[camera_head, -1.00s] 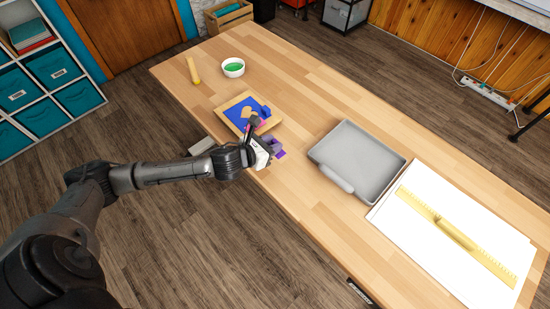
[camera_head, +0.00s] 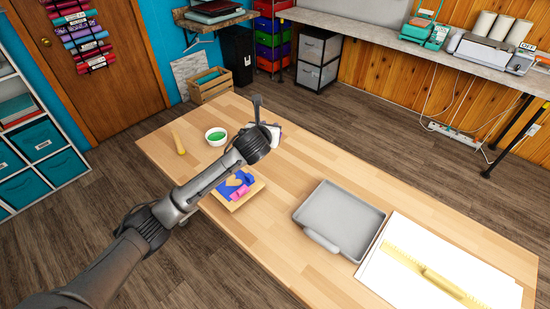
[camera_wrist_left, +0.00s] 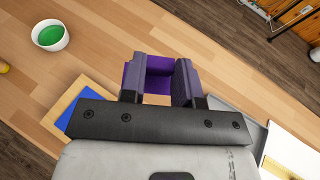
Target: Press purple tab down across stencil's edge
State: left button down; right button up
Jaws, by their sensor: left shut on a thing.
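My left gripper (camera_wrist_left: 158,84) is shut on a purple tab (camera_wrist_left: 153,72), which sits between its two fingers in the left wrist view. In the head view the gripper (camera_head: 276,131) is over the table, to the right of and beyond the stencil; the tab is mostly hidden there. The blue stencil (camera_head: 227,188) lies in a wooden frame (camera_head: 248,196) on the table, partly covered by my arm. A tan shape and pink and blue pieces lie on it. A corner of the blue (camera_wrist_left: 84,116) shows in the left wrist view. My right gripper is not in view.
A grey tray (camera_head: 341,213) and white sheets with a yellow ruler (camera_head: 440,286) lie to the right. Bare wood lies between the bowl and the tray.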

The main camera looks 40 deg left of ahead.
pick_arm(q)
jog(key=a+f+n+g+y, duration=0.3)
jog(key=a+f+n+y, duration=0.2)
jog(key=a+f, duration=0.4)
jog(key=s+a+f+n+g+y, duration=0.3)
jog(key=s+a+f+n+g, duration=0.2)
jog(key=s+a+n+g, duration=0.2)
jog(key=shift+s+a+g+y, duration=0.35)
jog(key=shift+s+a, duration=0.2)
jog(key=shift+s, duration=0.65)
